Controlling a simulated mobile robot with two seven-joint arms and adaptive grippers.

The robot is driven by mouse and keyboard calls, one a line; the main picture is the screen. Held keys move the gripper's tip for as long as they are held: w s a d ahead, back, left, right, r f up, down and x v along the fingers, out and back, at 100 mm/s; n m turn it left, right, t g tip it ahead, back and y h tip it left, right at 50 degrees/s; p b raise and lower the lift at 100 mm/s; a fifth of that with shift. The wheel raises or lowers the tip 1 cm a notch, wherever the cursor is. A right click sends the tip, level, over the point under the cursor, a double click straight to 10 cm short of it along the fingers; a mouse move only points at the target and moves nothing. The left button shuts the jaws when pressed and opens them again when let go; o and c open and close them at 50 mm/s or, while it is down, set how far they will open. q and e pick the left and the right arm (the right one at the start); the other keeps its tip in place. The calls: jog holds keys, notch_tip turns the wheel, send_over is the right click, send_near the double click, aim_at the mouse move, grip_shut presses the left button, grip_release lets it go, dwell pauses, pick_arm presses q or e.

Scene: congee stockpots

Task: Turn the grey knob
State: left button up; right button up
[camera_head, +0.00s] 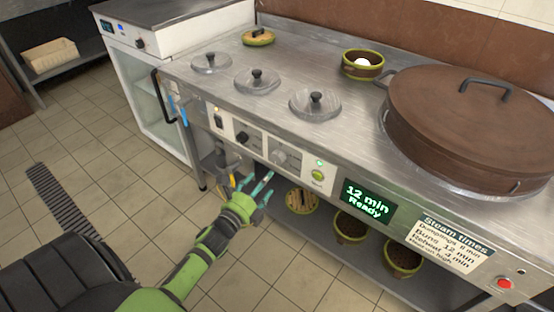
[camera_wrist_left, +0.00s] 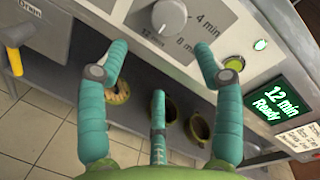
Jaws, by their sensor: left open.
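The grey knob (camera_head: 279,157) sits on the white front panel of the steel counter, with a black knob (camera_head: 242,137) to its left. In the left wrist view the grey knob (camera_wrist_left: 168,16) is at the top, with a dial marked 4 min, 8 min and 12 around it. My left gripper (camera_head: 256,187) is open and empty, in front of and below the grey knob, apart from it. In the left wrist view its teal fingers (camera_wrist_left: 160,62) are spread below the knob. My right gripper is not in view.
A green button (camera_head: 318,175) and a display (camera_head: 366,200) reading "12 min Ready" are right of the knob. A yellow-handled drain valve (camera_wrist_left: 12,60) is at left. Bowls (camera_head: 350,226) stand on the lower shelf. A large brown lid (camera_head: 450,115) covers the counter's right side.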

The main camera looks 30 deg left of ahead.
aim_at(276, 159)
pick_arm(q)
jog(key=shift+m+t, duration=0.3)
jog(key=shift+m, duration=0.3)
jog(key=shift+w+a+r+b, duration=0.15)
jog(key=shift+w+r, duration=0.15)
jog(key=shift+w, duration=1.05)
jog(key=shift+w+a+r+b, duration=0.1)
jog(key=shift+w+r, duration=0.25)
jog(key=shift+w, duration=1)
jog(key=shift+w+a+r+b, duration=0.15)
jog(key=shift+w+r, duration=0.15)
jog(key=shift+w, duration=1.05)
jog(key=shift+d, duration=0.1)
jog(key=c, duration=1.1)
